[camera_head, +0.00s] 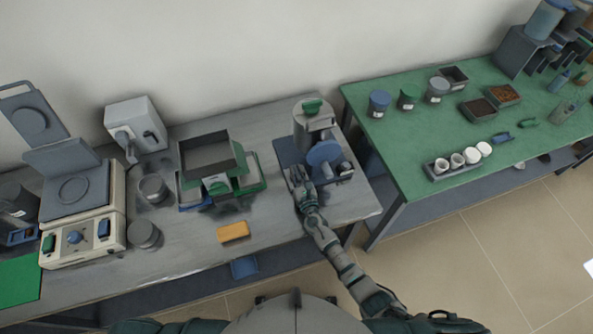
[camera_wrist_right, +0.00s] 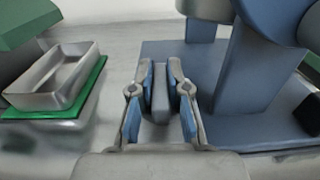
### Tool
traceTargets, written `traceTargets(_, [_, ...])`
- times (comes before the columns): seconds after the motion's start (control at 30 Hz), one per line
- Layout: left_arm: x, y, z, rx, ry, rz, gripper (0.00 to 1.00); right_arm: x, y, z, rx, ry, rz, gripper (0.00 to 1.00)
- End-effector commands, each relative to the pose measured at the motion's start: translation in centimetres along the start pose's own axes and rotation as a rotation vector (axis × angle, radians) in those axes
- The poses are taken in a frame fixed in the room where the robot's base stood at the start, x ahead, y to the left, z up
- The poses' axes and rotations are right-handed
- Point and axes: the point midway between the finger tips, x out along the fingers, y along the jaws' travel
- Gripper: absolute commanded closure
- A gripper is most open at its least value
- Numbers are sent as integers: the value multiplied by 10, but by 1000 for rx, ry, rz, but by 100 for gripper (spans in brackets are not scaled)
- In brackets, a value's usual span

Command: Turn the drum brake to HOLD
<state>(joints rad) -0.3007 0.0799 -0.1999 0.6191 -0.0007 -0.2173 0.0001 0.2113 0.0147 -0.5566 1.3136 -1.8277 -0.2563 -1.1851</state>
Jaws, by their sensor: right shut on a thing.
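The drum machine stands near the right end of the grey bench, with a blue base (camera_head: 287,153), a blue round drum (camera_head: 324,153) and a pale upright canister with a green top behind it. My right gripper (camera_head: 298,180) reaches to the front left edge of that base. In the right wrist view my right gripper (camera_wrist_right: 160,92) is shut on a small grey upright piece (camera_wrist_right: 160,108), which looks like the brake lever. A blue upright support (camera_wrist_right: 250,70) rises close to the right of the fingers. I see no HOLD marking. My left gripper is out of view.
A metal tray (camera_wrist_right: 52,82) on a green plate lies left of the fingers. An open dark box (camera_head: 210,155), a yellow block (camera_head: 233,232) and a furnace-like unit (camera_head: 84,243) stand further left. A green table (camera_head: 420,150) with jars is at right.

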Motion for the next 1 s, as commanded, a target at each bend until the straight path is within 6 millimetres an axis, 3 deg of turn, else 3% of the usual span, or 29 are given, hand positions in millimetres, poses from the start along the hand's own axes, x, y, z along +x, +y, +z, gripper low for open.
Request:
traceTargets(0.17, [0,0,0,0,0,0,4,1,0,2,0,-4,1,100])
traceTargets(0.2, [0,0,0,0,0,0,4,1,0,2,0,-3,1,75])
traceTargets(0.27, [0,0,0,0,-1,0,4,1,0,1,0,-3,1,60])
traceTargets(0.67, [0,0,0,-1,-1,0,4,-8,0,-1,0,0,3,59])
traceTargets(1.0, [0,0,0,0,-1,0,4,-79,0,-2,0,1,3,59])
